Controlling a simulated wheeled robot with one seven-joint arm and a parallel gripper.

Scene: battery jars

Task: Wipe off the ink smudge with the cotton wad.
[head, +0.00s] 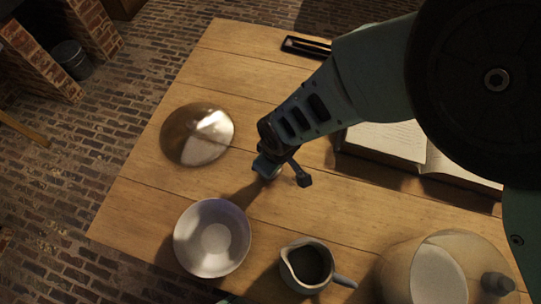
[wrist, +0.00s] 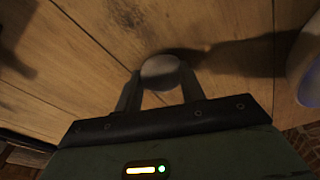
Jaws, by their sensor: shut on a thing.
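My gripper (head: 280,174) is low over the middle of the wooden table. In the wrist view its two fingers (wrist: 160,86) are shut on the cotton wad (wrist: 160,71), a rounded whitish-grey lump. The wad is at or just above the wood; I cannot tell if it touches. In the head view the wad is mostly hidden by the fingers. A dark patch (wrist: 185,53) lies just beyond the wad and runs into the arm's shadow. I cannot tell whether any of it is the ink smudge, which I cannot make out elsewhere.
A shiny metal dome (head: 190,140) sits left of my gripper. A white bowl (head: 212,238) and a pitcher of dark liquid (head: 307,266) stand at the front. A large glass vessel (head: 400,270) is at lower right. An open book (head: 385,140) and a black tray (head: 300,47) lie beyond.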

